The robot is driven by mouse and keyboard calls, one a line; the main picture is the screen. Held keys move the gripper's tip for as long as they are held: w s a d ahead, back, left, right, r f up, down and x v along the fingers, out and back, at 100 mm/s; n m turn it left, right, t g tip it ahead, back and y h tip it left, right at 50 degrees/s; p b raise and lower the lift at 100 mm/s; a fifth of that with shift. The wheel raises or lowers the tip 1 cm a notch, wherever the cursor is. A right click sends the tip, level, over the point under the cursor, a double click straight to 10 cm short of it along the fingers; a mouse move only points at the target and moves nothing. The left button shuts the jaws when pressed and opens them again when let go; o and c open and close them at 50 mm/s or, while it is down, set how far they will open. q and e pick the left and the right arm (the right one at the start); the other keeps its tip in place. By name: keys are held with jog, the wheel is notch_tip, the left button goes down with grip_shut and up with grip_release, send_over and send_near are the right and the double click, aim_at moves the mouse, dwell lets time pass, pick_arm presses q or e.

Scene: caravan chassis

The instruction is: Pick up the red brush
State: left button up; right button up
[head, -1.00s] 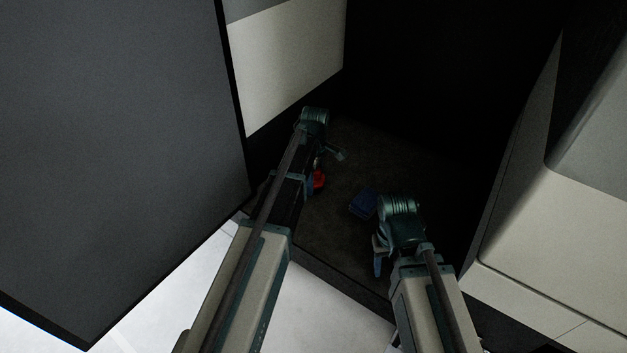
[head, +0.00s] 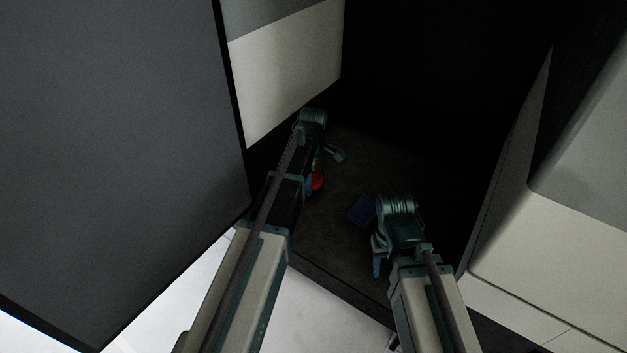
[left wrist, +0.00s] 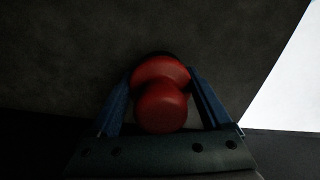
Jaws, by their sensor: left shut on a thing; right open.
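The red brush (left wrist: 162,105) sits between the two blue fingers of my left gripper (left wrist: 162,88) in the left wrist view. The gripper is shut on its round red part, and dark bristles or a dark base show only faintly beyond it. In the head view the red brush (head: 317,181) shows as a small red patch beside my left arm, over the dark floor of the compartment. My left fingers are mostly hidden there by the arm. My right gripper (head: 377,262) is open and empty, to the right near the compartment's front edge.
A blue object (head: 362,210) lies on the dark compartment floor (head: 345,245), between the two arms. A large dark panel (head: 120,150) stands at left, and a pale cabinet (head: 560,235) at right. The compartment's back is too dark to make out.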

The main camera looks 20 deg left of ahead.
pick_arm(q)
jog(key=s+d, duration=0.1)
jog(key=s, duration=0.4)
jog(key=s+d+r, duration=0.1)
jog(key=s+d, duration=0.1)
jog(key=s, duration=0.3)
jog(key=s+d+p, duration=0.1)
jog(key=s, duration=0.4)
jog(key=shift+s+d+r, duration=0.15)
jog(key=shift+s+r, duration=0.05)
pick_arm(e)
jog(key=shift+r, duration=0.65)
